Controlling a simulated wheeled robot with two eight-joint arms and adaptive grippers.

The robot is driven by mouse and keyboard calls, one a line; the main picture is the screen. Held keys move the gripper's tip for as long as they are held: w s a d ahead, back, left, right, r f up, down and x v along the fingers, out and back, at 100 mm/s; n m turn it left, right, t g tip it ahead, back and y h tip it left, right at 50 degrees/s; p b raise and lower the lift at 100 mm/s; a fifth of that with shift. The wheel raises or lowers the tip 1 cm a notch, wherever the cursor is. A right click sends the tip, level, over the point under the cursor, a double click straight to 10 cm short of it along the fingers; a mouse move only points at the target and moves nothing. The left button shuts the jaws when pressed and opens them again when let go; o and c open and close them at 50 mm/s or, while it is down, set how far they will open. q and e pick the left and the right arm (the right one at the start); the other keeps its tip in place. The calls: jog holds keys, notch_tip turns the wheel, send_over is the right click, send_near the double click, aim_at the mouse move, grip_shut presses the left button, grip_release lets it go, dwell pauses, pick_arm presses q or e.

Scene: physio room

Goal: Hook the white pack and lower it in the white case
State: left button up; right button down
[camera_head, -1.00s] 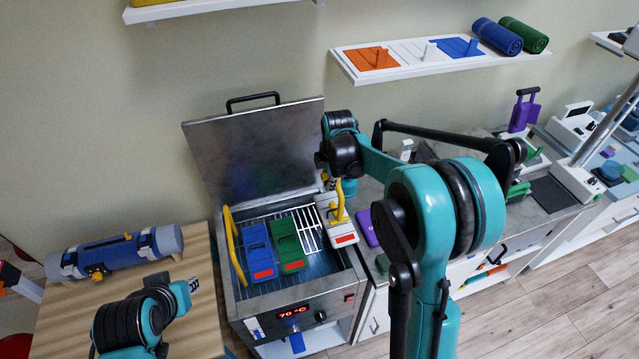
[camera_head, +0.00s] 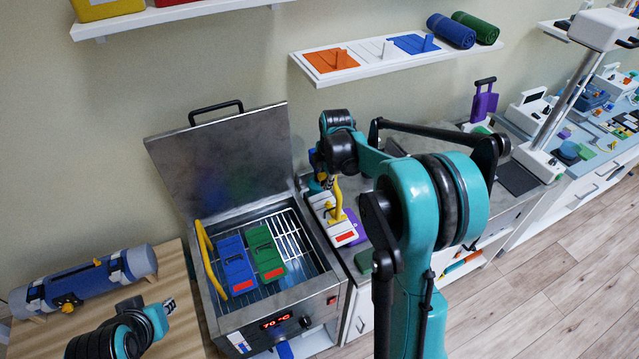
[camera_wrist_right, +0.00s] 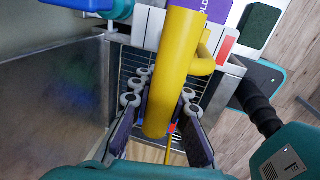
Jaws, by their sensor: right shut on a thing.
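My right gripper (camera_head: 325,181) is shut on a yellow hook (camera_head: 338,200), which also shows in the right wrist view (camera_wrist_right: 171,70). The white pack (camera_head: 326,214), with a red patch, hangs at the hook's lower end. It appears raised over the right rim of the metal tank (camera_head: 333,286), beside the blue pack (camera_head: 235,265) and the green pack (camera_head: 265,250) on the rack inside. The wrist view shows parts of the white pack (camera_wrist_right: 147,27) behind the hook. I cannot make out a white case. My left gripper (camera_head: 168,305) is at lower left, too small to judge.
The tank's lid (camera_head: 225,160) stands open at the back. A second yellow hook (camera_head: 207,250) leans at the tank's left. A purple item (camera_wrist_right: 212,8) lies beside the white pack. A wall shelf (camera_head: 400,61) is above. A blue roll (camera_head: 85,284) lies on the left table.

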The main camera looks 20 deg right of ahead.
jog(key=s+d, duration=0.2)
jog(key=d, duration=0.9)
jog(key=s+d, duration=0.2)
jog(key=d, duration=1)
jog(key=shift+d+b, duration=0.2)
jog(key=shift+b, duration=0.2)
dwell(0.4)
